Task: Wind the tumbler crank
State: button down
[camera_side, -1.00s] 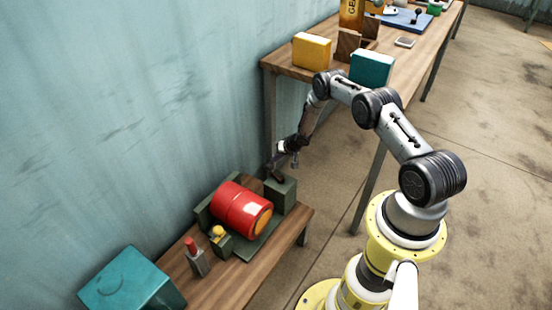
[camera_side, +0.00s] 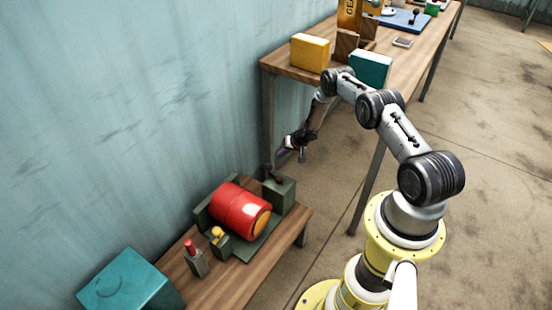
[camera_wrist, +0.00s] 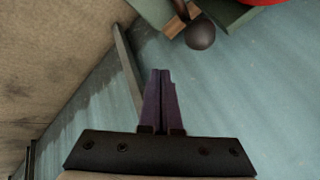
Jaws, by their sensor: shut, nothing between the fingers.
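The tumbler holds a red drum (camera_side: 238,210) lying on its side in a dark green frame (camera_side: 258,246) on the low wooden bench. The dark crank (camera_side: 271,173) sits at the green block (camera_side: 281,192) at the frame's far end. In the wrist view, its round dark knob (camera_wrist: 201,34) shows near the top, above and right of the fingertips. My gripper (camera_side: 285,149) is above the crank and apart from it. In the wrist view, my gripper's fingers (camera_wrist: 161,76) are together with nothing between them. A corner of the drum (camera_wrist: 262,2) shows at the top edge.
The low bench (camera_side: 232,286) also bears a red-topped grey item (camera_side: 195,258), a yellow-topped item (camera_side: 217,234) and a teal box (camera_side: 130,280). A taller table (camera_side: 285,68) with yellow and teal boxes stands behind my gripper. A blue-grey wall (camera_side: 110,120) runs along the left.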

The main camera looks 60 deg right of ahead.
jog(key=s+d+r, duration=0.3)
jog(key=s+r, duration=0.1)
jog(key=r, duration=0.4)
jog(key=shift+s+r, duration=0.15)
jog(key=shift+s, duration=0.2)
jog(key=c, duration=1.2)
grip_release()
jog(key=shift+c, duration=0.2)
jog(key=shift+o, duration=1.1)
jog(key=shift+w+a+r+n, duration=0.1)
jog(key=shift+w+a+n, duration=0.1)
jog(key=shift+n, duration=0.4)
jog(key=o, duration=0.7)
jog(key=n+t, duration=0.1)
jog(key=w+a+r+n, duration=0.1)
jog(key=n, duration=0.1)
jog(key=w+a+n+t+y, duration=0.1)
jog(key=n, duration=0.1)
jog(key=shift+w+a+r+t, duration=0.15)
jog(key=shift+w+a+t, duration=0.1)
jog(key=shift+t, duration=0.05)
jog(key=shift+c, duration=0.2)
jog(key=n+t, duration=0.4)
jog(key=n, duration=0.2)
send_near(272, 167)
jog(key=shift+h, duration=0.4)
jog(key=x, duration=1.1)
jog(key=shift+w+a, duration=0.35)
jog(key=shift+a, duration=0.05)
